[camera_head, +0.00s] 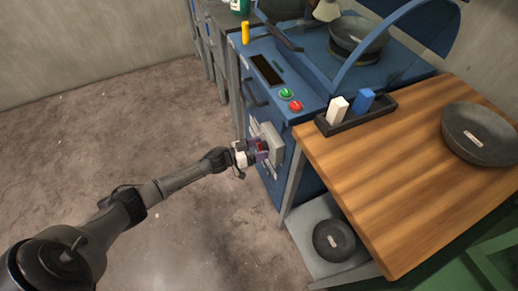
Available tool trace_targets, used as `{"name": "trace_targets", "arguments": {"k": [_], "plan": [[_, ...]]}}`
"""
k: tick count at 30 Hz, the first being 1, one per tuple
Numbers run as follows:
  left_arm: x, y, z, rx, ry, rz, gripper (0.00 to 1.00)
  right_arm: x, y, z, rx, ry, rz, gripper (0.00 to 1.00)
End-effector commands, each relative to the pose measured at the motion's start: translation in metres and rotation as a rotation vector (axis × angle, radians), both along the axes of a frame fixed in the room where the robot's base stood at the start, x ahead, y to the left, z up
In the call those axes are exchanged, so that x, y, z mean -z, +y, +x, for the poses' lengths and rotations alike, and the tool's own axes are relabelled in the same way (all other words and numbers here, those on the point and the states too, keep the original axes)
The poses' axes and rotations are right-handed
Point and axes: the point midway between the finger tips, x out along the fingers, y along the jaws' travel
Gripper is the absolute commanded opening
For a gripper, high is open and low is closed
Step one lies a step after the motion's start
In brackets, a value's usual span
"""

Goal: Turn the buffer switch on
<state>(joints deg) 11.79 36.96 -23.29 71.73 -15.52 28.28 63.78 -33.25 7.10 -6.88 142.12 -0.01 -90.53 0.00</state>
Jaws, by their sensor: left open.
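A grey switch box (272,140) sits on the front side of the blue machine (262,110). It is taken here for the buffer switch, and its lever is too small and covered to read. My left gripper (263,148) is open and right at the box, with a small red part showing by its fingers. I cannot tell whether the fingers touch it. A green button (286,93) and a red button (295,105) are on the machine's top panel. My right gripper is not in view.
A wooden table (400,185) stands close to the right of the switch box, holding a dark tray (357,116) and a dark bowl (480,134). Another dark bowl (333,241) is on the shelf below. The floor at left is clear.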

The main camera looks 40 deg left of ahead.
Motion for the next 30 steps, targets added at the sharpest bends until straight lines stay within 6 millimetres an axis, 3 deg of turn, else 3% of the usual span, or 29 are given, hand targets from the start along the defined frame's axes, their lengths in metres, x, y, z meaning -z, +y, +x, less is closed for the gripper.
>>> {"name": "trace_targets", "arguments": {"k": [6,21,30], "plan": [[0.0000,0.0000,0.0001,0.000,0.000,0.000,0.70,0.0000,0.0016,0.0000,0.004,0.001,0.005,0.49],[0.0001,0.0001,-0.0002,0.000,0.000,0.000,0.22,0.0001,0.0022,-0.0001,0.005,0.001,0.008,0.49],[-0.0011,0.0002,-0.0001,0.000,-0.018,0.039,0.21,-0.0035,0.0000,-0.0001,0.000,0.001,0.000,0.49]]}}
